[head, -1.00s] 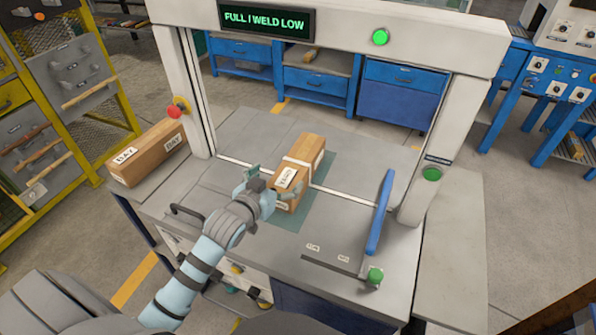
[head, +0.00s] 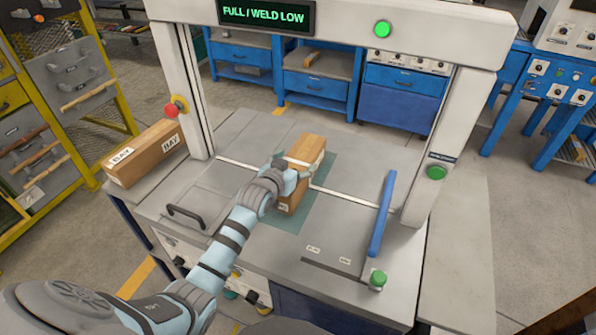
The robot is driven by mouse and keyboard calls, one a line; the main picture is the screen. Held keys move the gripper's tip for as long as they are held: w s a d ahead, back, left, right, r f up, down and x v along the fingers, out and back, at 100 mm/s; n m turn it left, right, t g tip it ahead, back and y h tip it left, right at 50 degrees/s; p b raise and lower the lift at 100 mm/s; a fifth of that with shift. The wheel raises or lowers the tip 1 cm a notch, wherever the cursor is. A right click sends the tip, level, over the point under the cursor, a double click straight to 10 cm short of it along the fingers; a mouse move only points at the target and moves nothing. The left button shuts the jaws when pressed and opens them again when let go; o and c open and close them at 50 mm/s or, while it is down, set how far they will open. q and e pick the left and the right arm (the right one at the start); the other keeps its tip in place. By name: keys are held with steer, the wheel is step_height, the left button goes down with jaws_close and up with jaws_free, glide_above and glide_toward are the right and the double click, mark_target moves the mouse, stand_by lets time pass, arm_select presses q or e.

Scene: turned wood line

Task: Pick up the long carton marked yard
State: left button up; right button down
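A long brown carton (head: 310,150) with a pale band around it lies on the green mat (head: 322,187) in the middle of the machine bed. Its label is mostly covered by my gripper and cannot be read now. My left gripper (head: 292,168) is at the carton's near left part, over its top and side. The fingers are partly hidden, and I cannot tell whether they grip it. A second long carton (head: 150,152), marked BAY, lies on the left side shelf. My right gripper is not in view.
A white frame (head: 330,25) with a display reading FULL / WELD LOW arches over the bed. A blue bar (head: 381,215) stands right of the mat. A black handle (head: 186,213) is at the front left. The right side shelf (head: 455,235) is clear.

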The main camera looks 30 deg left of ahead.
arm_select(q)
steer(key=c, duration=1)
steer(key=shift+c, duration=0.6)
steer(key=shift+r, duration=0.1)
